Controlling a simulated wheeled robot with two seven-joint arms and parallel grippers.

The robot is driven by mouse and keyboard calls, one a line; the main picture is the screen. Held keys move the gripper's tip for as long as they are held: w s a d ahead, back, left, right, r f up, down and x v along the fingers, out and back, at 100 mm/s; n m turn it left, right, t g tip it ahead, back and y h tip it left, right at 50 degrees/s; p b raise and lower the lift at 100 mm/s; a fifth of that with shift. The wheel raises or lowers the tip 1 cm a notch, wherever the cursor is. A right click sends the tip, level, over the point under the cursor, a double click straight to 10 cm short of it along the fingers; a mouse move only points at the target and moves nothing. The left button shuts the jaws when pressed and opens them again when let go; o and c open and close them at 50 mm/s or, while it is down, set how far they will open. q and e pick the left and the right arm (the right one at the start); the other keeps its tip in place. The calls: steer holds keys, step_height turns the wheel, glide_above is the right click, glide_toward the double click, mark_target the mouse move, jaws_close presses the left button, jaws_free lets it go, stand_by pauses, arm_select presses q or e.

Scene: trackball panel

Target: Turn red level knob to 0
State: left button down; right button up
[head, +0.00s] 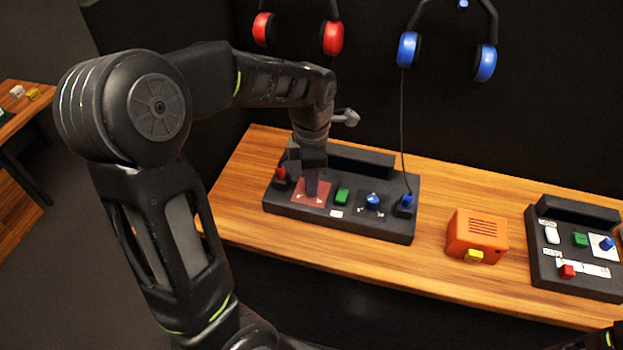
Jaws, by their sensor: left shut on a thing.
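The black control panel (340,223) lies on the wooden table. A red square plate (301,196) with white marks is at its left part; this is where the red level knob sits. My left gripper (312,188) points down over this plate, shut on the red level knob. The gripper's fingers hide the knob, so I cannot read its setting. My right gripper is not in view; a dark piece at the bottom right corner seems to be part of my right arm.
On the panel are a red plug (280,176), a green button (342,196), a blue knob (373,200) and a blue plug (406,204) with a cable. An orange box (477,236) and a second panel (572,279) stand to the right. Red headphones (332,38) and blue headphones (408,49) hang behind.

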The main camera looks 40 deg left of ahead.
arm_select(q)
steer(key=shift+n, duration=0.4)
steer(key=c, duration=1.2)
jaws_free()
step_height(320, 180, up, 8)
steer(key=shift+f, duration=0.1)
